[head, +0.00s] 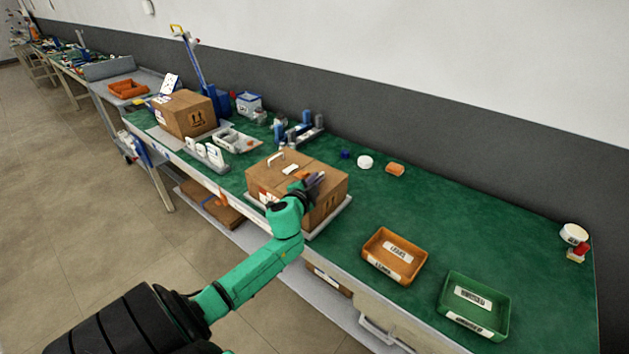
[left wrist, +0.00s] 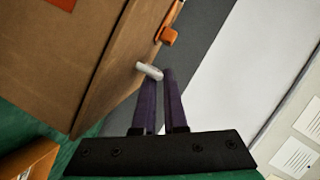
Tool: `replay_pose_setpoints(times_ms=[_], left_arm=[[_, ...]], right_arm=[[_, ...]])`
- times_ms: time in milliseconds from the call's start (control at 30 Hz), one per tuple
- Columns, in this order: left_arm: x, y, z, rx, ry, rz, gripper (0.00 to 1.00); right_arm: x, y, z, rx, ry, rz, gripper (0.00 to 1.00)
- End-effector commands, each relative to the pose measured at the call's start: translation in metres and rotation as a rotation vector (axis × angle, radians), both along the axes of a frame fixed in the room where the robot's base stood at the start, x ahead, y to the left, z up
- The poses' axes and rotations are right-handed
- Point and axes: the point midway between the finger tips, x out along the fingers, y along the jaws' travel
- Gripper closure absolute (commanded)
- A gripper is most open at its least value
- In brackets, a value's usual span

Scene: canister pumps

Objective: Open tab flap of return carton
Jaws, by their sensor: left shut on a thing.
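A brown carton (head: 328,205) stands on a pale tray on the green bench. Its top flaps look closed in the head view. A white handle (head: 276,158) and a small orange piece (head: 300,175) sit on its top. My left gripper (head: 316,181) is at the carton's near right top edge. In the left wrist view the carton (left wrist: 85,65) fills the left side. There the purple fingers of my left gripper (left wrist: 164,82) are shut on a white tab (left wrist: 149,70) at the carton's edge. The orange piece (left wrist: 168,36) shows just beyond. My right gripper is not in view.
An orange bin (head: 374,263) and a green bin (head: 452,317) stand to the right of the carton. A second carton (head: 184,117) stands farther left. White and orange lids lie behind. The green bench top (head: 470,230) at the right is mostly clear.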

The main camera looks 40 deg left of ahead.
Motion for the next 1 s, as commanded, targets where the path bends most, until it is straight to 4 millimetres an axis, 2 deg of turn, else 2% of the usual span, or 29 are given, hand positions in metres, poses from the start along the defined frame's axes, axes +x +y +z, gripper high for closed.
replay_pose_setpoints(times_ms=[567, 767, 1000], left_arm=[[0.000, -0.001, -0.002, 0.022, 0.002, 0.000, 1.00], [0.000, -0.004, 0.000, 0.100, 0.003, 0.000, 1.00], [0.000, -0.012, 0.005, 0.282, 0.005, 0.001, 1.00]], right_arm=[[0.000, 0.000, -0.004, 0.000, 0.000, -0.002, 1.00], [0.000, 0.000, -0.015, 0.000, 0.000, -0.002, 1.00], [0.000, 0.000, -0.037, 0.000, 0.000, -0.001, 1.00]])
